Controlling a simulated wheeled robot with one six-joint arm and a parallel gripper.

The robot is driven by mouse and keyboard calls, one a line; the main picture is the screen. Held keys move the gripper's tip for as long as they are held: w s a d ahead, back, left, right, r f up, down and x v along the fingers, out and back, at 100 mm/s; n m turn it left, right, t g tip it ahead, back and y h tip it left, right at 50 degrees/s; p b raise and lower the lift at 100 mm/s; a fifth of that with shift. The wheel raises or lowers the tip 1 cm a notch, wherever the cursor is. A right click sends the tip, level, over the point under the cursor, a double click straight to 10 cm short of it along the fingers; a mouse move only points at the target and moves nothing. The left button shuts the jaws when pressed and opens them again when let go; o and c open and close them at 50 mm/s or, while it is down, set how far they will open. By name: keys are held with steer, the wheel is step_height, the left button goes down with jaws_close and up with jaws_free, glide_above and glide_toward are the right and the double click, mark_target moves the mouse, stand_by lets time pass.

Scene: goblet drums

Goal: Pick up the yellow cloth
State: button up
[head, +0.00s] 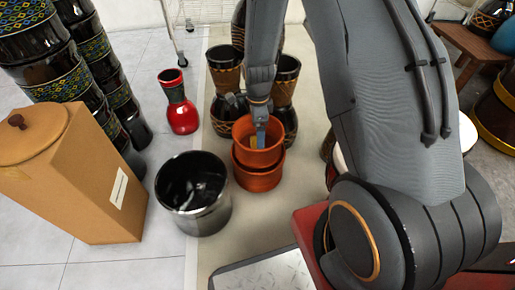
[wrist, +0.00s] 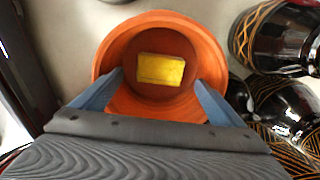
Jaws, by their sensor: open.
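The yellow cloth (wrist: 161,69) lies as a small folded block inside the orange pot (wrist: 112,50), seen from above in the wrist view. In the head view a bit of the cloth (head: 254,142) shows inside the upper of two stacked orange pots (head: 245,158). My gripper (wrist: 157,85) is open, with its two blue-grey fingers apart at the left and right of the pot's mouth and the cloth between and beyond them. In the head view my gripper (head: 260,135) points down at the pot's mouth. The fingers do not touch the cloth in the wrist view.
A black metal bucket (head: 193,222) stands left of the pots. Dark goblet drums (head: 224,70) stand close behind, and a red drum (head: 178,103) farther left. A tan box (head: 90,180) is at the left. Floor between bucket and box is narrow.

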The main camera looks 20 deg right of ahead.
step_height(320, 180, down, 6)
steer(key=b, duration=0.2)
steer(key=shift+r+b, duration=0.1)
steer(key=shift+b, duration=0.2)
steer(key=shift+r, duration=0.1)
steer(key=c, duration=1.2)
steer(key=shift+c, duration=0.2)
steer(key=shift+r, duration=0.1)
step_height(320, 180, up, 10)
steer(key=p, duration=0.5)
steer(key=o, duration=0.6)
steer(key=c, duration=0.4)
